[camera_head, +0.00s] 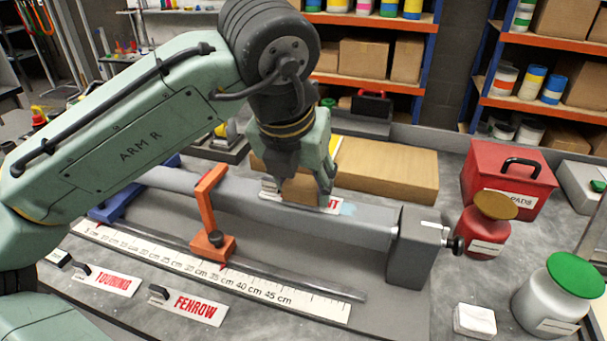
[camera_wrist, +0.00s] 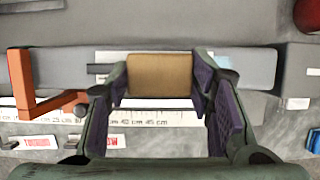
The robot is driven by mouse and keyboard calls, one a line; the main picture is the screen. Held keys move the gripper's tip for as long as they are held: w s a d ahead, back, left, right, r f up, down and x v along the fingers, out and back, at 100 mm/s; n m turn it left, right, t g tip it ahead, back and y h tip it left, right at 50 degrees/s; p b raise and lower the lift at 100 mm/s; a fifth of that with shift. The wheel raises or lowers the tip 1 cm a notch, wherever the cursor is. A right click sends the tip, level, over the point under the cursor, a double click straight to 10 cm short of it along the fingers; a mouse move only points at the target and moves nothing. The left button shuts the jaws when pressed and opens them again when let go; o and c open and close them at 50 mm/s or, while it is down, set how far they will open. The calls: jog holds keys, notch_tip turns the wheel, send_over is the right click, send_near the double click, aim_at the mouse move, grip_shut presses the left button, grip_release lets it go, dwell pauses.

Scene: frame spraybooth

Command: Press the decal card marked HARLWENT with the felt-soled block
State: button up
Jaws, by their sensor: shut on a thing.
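My gripper (camera_head: 299,192) is shut on a tan block (camera_head: 302,187) above the grey frame tube; it also shows in the wrist view (camera_wrist: 162,78), with the block (camera_wrist: 163,72) between its dark pads. A white decal card (camera_head: 333,204) lies on the tube (camera_head: 370,218) under the block. Only the red letters "NT" show at its right end; the block and fingers hide the rest. The block's underside is hidden, so I cannot tell whether it touches the card. A pale blue patch (camera_head: 348,208) is on the tube just right of the card.
Cards reading roughly TOURINO (camera_head: 112,280) and FENROW (camera_head: 195,305) lie in front of the ruler (camera_head: 265,297). An orange bracket (camera_head: 209,205) stands left of my gripper. A grey end block (camera_head: 412,248), red jar (camera_head: 484,228) and green-lidded jar (camera_head: 550,298) stand right.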

jog(key=shift+w+d+p, duration=0.2)
jog(key=shift+w+p, duration=0.1)
jog(key=shift+w, duration=0.2)
jog(key=shift+s+a+r+p, duration=0.1)
jog(key=shift+s+a+p, duration=0.15)
jog(key=shift+s, duration=0.3)
jog(key=shift+w+d, duration=0.2)
jog(key=shift+w, duration=0.3)
jog(key=shift+s+p, duration=0.25)
jog(key=shift+p, duration=0.25)
